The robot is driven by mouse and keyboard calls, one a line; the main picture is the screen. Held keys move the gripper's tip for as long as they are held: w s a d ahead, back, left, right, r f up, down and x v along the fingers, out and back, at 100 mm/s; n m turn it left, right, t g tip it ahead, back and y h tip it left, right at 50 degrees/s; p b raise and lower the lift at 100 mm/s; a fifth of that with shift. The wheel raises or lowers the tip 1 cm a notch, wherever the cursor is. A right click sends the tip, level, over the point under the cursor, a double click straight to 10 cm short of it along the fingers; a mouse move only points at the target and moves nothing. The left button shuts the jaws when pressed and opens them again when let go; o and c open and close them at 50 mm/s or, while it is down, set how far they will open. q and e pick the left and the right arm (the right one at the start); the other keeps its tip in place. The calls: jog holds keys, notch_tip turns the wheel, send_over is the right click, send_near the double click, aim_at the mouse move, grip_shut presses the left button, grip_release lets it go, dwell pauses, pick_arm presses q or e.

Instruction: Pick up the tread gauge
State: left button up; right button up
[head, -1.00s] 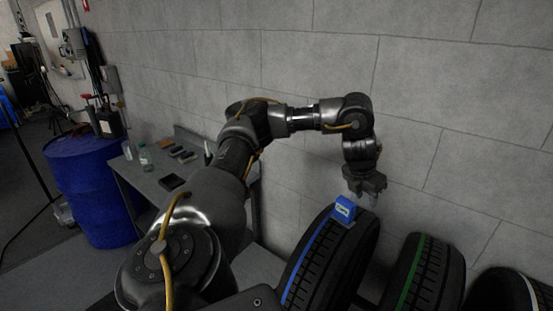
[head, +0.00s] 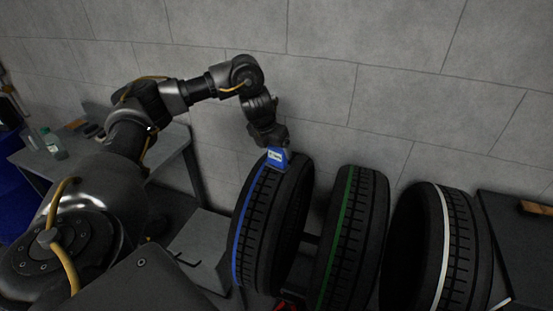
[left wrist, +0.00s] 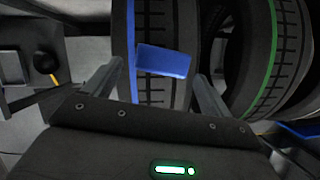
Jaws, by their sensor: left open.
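The tread gauge (head: 277,157) is a small blue block with a pale label, on top of the blue-striped tire (head: 262,222). In the left wrist view the gauge (left wrist: 163,61) shows as a plain blue face in front of the tread, between the fingers. My left gripper (head: 273,148) is right at the gauge from above, its fingers apart on either side. In the left wrist view the gripper (left wrist: 155,85) is open, and a gap shows between the gauge and each finger. My right gripper is in neither view.
A green-striped tire (head: 350,235) and a white-striped tire (head: 438,245) stand to the right. A dark surface (head: 520,235) with a brown block is at far right. A table (head: 60,165) with a bottle (head: 52,143) is at left. The block wall (head: 330,60) is behind.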

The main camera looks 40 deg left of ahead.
aim_at(277, 155)
pick_arm(q)
jog(key=shift+f, duration=0.15)
jog(key=p+x, duration=0.1)
jog(key=x, duration=0.1)
jog(key=p+x, duration=0.1)
jog(key=x, duration=0.2)
jog(key=shift+w, duration=0.2)
jog(key=shift+r, duration=0.2)
jog(key=shift+c, duration=0.8)
jog(key=c, duration=1)
